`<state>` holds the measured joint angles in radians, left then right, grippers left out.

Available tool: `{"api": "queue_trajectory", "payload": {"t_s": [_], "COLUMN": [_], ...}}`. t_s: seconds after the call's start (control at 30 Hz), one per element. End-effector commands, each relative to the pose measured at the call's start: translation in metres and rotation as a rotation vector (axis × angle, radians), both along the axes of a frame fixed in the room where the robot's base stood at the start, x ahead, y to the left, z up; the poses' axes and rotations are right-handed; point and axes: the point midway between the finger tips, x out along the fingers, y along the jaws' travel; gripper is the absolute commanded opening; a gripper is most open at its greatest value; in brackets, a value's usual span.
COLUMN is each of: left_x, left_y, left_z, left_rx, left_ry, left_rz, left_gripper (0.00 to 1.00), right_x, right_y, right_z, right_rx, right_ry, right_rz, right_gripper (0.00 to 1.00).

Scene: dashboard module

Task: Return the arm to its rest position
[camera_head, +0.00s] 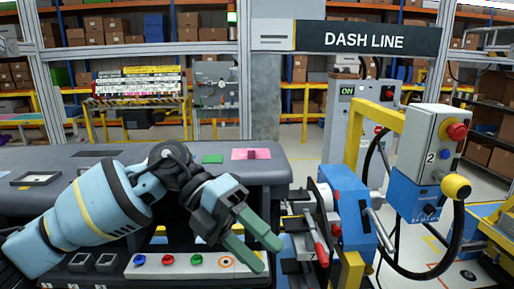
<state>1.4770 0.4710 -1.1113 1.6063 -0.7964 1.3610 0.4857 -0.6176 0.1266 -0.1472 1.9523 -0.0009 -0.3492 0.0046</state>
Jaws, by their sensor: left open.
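My left arm comes in from the left, in front of the grey dashboard module (263,165). My left gripper (272,256) points down and to the right, with its two green fingers apart and nothing visible between them. Its fingers show over the right end of a light panel (180,263) with blue, red and green buttons, and hide part of that panel. I cannot tell whether they touch it. My right gripper does not show.
A blue clamp fixture (352,215) with a red-handled lever stands right of the gripper. A yellow post carries a control box (425,150) with a red knob. A pink piece (262,154) and a green piece (212,159) lie on the dashboard top. Shelves stand behind.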

Motion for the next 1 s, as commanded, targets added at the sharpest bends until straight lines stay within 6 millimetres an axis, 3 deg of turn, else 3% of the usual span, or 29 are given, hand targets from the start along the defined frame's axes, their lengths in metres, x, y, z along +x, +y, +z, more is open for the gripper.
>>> {"api": "queue_trajectory", "payload": {"t_s": [0.1, 0.27, 0.57, 0.77, 1.0], "left_x": [-0.008, -0.007, 0.022, 0.048, 0.060], "left_y": [-0.021, -0.037, -0.031, -0.003, 0.047], "left_z": [-0.010, -0.015, -0.043, -0.092, -0.188], "left_rx": [-0.186, -0.415, -0.759, -0.908, -0.980], "left_ry": [0.142, 0.329, 0.696, 0.941, 1.225], "left_rz": [0.038, 0.140, 0.463, 0.758, 1.180], "left_gripper": [0.53, 0.53, 0.53, 0.53, 0.53], "right_x": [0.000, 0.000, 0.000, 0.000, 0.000], "right_y": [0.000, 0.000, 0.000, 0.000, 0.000], "right_z": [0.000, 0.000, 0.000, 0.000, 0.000], "right_rx": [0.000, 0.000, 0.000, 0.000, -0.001], "right_ry": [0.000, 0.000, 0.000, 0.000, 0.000], "right_rz": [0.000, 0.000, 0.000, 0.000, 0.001], "right_gripper": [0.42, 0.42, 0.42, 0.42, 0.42]}}
